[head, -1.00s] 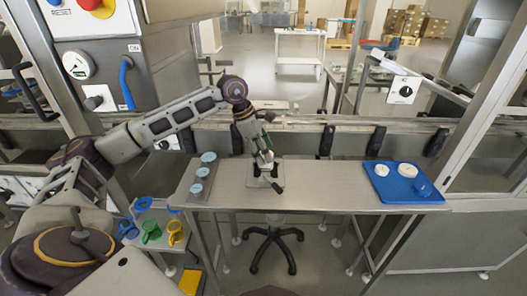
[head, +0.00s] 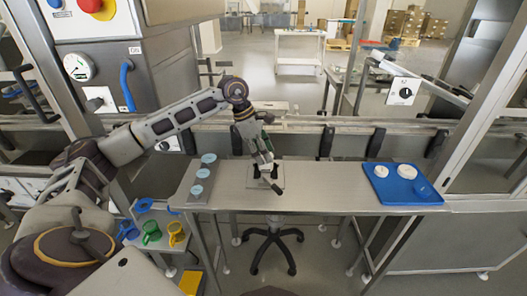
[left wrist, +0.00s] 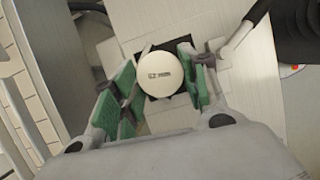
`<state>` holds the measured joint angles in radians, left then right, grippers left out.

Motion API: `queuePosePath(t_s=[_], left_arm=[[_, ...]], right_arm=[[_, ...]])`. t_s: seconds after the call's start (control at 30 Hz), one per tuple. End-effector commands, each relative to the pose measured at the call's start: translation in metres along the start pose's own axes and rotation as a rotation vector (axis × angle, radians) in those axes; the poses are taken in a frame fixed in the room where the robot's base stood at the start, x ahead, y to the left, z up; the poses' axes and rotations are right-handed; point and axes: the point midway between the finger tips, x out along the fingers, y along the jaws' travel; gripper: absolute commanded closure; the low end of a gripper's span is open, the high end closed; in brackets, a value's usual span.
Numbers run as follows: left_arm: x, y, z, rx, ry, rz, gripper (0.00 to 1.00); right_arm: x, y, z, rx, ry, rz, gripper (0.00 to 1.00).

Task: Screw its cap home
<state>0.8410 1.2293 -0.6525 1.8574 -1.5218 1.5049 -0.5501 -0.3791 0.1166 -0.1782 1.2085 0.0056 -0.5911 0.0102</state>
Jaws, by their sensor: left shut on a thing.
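A round white cap (left wrist: 159,74) with "62 mm" printed on it sits between the green finger pads of my left gripper (left wrist: 158,80) in the left wrist view. The gripper is shut on the cap's sides. Whatever is under the cap is hidden, apart from a dark square and a pale plate around it. In the head view my left gripper (head: 265,166) points down at the small metal plate (head: 279,181) in the middle of the bench, and hides the cap there. My right gripper is not in view.
A grey strip with several light blue discs (head: 202,173) lies at the bench's (head: 325,185) left end. A blue tray (head: 393,195) with white round pieces and a blue piece lies at the right. Blue, green and yellow (head: 176,233) cups stand lower left. The bench between plate and tray is clear.

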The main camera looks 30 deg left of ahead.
Motion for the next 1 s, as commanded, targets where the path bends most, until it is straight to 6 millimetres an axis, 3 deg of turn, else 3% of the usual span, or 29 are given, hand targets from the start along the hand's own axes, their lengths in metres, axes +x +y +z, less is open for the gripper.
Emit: queuePosePath(t_s=[0.03, 0.1, 0.3, 0.33, 0.5, 1.0], left_arm=[[-0.001, 0.0004, 0.0006, 0.023, 0.0, -0.01, 0.89], [-0.0009, 0.0006, 0.0007, 0.057, 0.001, -0.024, 0.98], [-0.0011, 0.0017, 0.0006, 0.153, 0.001, -0.063, 0.99], [-0.0009, 0.0018, 0.0004, 0.161, 0.001, -0.066, 0.56], [0.0, 0.0015, -0.0002, 0.157, 0.002, -0.064, 0.34], [-0.0042, 0.0019, 0.0001, 0.155, 0.001, -0.063, 0.32]], right_arm=[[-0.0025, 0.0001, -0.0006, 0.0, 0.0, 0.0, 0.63], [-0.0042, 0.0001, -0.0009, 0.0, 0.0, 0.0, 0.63], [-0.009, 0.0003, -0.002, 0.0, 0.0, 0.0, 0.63], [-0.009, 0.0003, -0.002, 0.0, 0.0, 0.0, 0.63], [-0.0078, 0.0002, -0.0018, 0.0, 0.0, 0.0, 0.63], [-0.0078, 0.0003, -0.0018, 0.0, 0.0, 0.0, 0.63]])
